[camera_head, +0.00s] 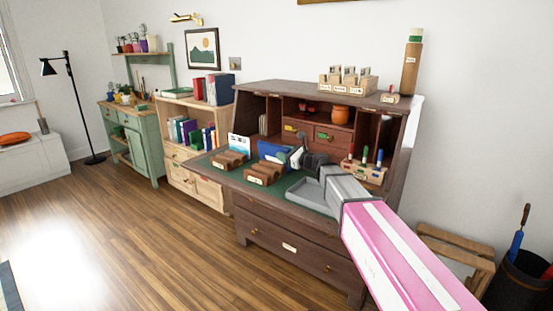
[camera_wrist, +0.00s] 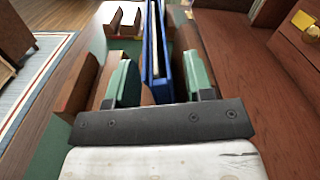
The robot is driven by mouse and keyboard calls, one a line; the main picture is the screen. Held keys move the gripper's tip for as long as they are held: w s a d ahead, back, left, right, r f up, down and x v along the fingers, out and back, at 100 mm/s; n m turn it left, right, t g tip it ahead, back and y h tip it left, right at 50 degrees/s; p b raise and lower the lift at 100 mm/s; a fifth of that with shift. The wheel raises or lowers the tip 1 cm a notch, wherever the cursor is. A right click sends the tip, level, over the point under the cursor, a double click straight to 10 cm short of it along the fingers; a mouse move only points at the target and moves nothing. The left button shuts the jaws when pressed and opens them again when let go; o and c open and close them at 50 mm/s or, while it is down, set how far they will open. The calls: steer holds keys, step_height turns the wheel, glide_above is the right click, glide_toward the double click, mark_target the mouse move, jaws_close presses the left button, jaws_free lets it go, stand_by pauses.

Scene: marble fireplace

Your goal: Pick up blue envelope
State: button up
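The blue envelope (camera_head: 270,150) stands upright at a wooden holder (camera_head: 263,175) on the green desktop. In the wrist view the blue envelope (camera_wrist: 150,60) shows as a narrow upright shape, seen nearly edge-on. My gripper (camera_head: 289,157) is at the envelope in the head view and partly covers its right side. In the wrist view my gripper (camera_wrist: 160,82) is open, with one green-padded finger on each side of the envelope. Gaps show between the envelope and the pads. The envelope's lower part is hidden.
A second wooden holder (camera_head: 228,160) with a white-and-blue card (camera_head: 239,143) stands to the left. A grey tray (camera_head: 309,193) lies in front, and a wooden rack with colored-handled items (camera_head: 364,171) stands to the right. The desk's cubbyholes (camera_head: 320,135) rise behind.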

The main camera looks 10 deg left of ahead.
steer(key=shift+a, duration=0.1)
jaws_close()
steer(key=shift+r, duration=0.1)
